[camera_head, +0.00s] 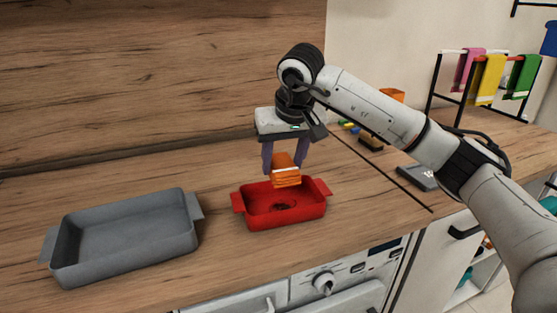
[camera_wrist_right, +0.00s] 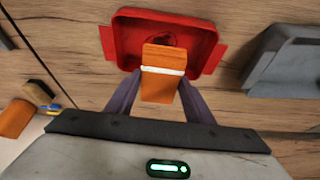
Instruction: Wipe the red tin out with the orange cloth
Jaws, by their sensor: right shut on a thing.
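The red tin (camera_head: 313,212) stands on the wooden counter, with a dark stain on its inside floor. It also shows at the top of the right wrist view (camera_wrist_right: 128,38). My right gripper (camera_head: 285,166) is shut on the orange cloth (camera_head: 286,177), which has a pale stripe. The cloth hangs over the back of the tin; I cannot tell whether it touches the tin. In the right wrist view the cloth (camera_wrist_right: 162,85) sits between the fingers and overlaps the tin's near side. My left gripper is not in view.
A grey tin (camera_head: 125,240) stands to the left on the counter. A rack (camera_head: 462,85) with pink, yellow and green cloths stands at the back right. A brush (camera_head: 370,141), an orange object (camera_head: 392,95) and a dark flat device (camera_head: 418,177) lie behind my right arm.

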